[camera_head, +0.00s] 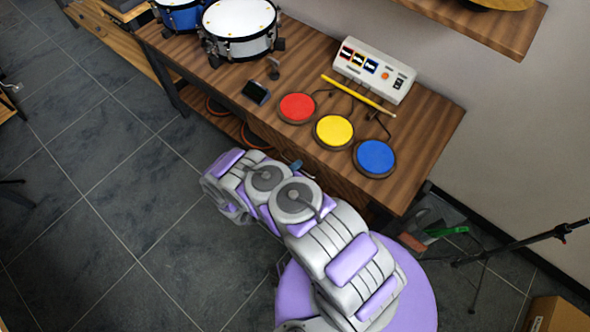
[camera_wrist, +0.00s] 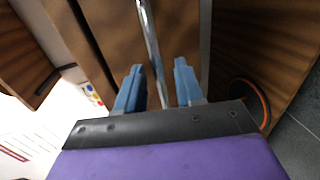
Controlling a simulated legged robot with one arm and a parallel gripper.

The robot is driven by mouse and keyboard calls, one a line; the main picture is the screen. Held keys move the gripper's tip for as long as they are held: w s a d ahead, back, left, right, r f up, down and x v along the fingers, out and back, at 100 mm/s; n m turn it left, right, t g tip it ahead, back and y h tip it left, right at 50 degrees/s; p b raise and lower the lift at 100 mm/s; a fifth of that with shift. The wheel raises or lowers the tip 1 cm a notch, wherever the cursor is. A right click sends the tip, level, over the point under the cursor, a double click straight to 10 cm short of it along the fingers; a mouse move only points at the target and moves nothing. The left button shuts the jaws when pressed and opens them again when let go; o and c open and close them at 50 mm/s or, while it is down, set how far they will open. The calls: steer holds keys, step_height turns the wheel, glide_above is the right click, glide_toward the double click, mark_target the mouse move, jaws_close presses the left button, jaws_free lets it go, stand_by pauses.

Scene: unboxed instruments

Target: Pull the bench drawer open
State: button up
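The wooden bench (camera_head: 430,130) stands on the right in the head view. Its drawer front (camera_head: 340,180) is below the top edge and partly hidden by my arm. In the wrist view the drawer front (camera_wrist: 180,30) shows as a brown wood panel, with a thin metal bar handle (camera_wrist: 149,35) along it. My gripper (camera_wrist: 158,82) has two blue fingers, spread apart, one on each side of the handle. I cannot tell whether either finger touches it. In the head view a blue fingertip (camera_head: 295,165) shows close to the bench front. The drawer looks closed.
On the bench are red (camera_head: 297,108), yellow (camera_head: 333,131) and blue (camera_head: 375,157) pads, a yellow drumstick (camera_head: 358,95), a white control box (camera_head: 375,70) and drums (camera_head: 240,30). A stand (camera_head: 520,243) is at right. Floor left of my arm is clear.

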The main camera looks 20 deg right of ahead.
steer(key=shift+c, duration=0.5)
jaws_close()
